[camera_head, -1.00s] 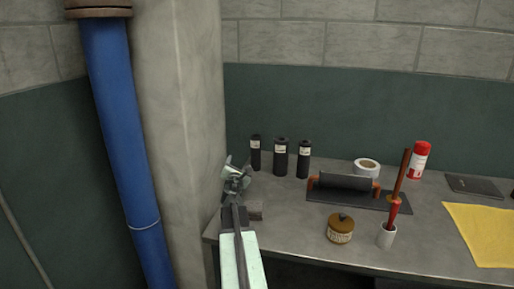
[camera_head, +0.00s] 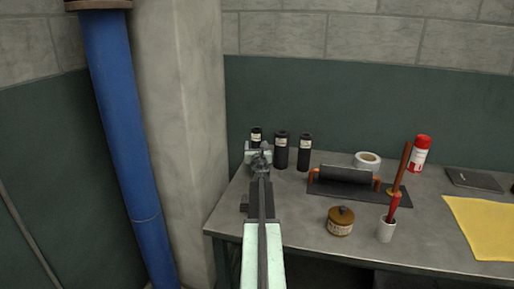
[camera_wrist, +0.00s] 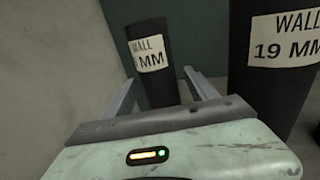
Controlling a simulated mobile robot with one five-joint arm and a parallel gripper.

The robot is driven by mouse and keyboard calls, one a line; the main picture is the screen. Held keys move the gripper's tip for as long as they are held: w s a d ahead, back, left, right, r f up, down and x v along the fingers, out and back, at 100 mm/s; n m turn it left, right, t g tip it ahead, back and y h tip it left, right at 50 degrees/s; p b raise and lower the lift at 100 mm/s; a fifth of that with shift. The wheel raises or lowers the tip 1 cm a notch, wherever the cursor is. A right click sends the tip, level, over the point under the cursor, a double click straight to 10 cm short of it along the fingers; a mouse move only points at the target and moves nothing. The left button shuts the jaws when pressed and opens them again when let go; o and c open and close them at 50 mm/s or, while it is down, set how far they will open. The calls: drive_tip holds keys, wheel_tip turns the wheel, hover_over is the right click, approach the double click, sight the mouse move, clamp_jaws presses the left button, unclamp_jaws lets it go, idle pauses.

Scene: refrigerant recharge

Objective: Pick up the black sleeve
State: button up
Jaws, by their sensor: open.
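Several black sleeves are in view. Three stand upright at the back left of the bench: a thin left one (camera_head: 256,132), a thicker middle one (camera_head: 281,152) and a thin right one (camera_head: 305,155). My gripper (camera_head: 258,154) is open in front of the left sleeve and hides its lower part. In the wrist view, the left sleeve (camera_wrist: 157,87) shows between my open fingers (camera_wrist: 160,78); its label reads "WALL" and "MM", with the number partly hidden. I see no contact. The middle sleeve (camera_wrist: 262,90), labelled "WALL 19 MM", stands close on the right.
A concrete pillar (camera_head: 180,130) stands close on the left. Right on the bench (camera_head: 290,215) are a dark roll on a mat (camera_head: 345,178), white tape (camera_head: 367,160), a brown jar (camera_head: 340,222), a cup with a red-handled brush (camera_head: 386,232), a red-white can (camera_head: 419,155) and yellow cloth (camera_head: 485,228).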

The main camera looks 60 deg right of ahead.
sight(257, 139)
drive_tip(key=shift+w+d, duration=0.4)
drive_tip(key=shift+d, duration=0.15)
drive_tip(key=shift+a, duration=0.1)
clamp_jaws()
drive_tip(key=shift+r, duration=0.25)
drive_tip(key=r+p, duration=0.3)
drive_tip(key=p, duration=0.1)
drive_tip(key=shift+s+a+r, duration=0.2)
drive_tip(key=shift+a+r, duration=0.05)
drive_tip(key=shift+r, duration=0.05)
drive_tip(key=r+p+v, duration=0.1)
drive_tip(key=v, duration=1.4)
drive_tip(key=shift+s, duration=0.3)
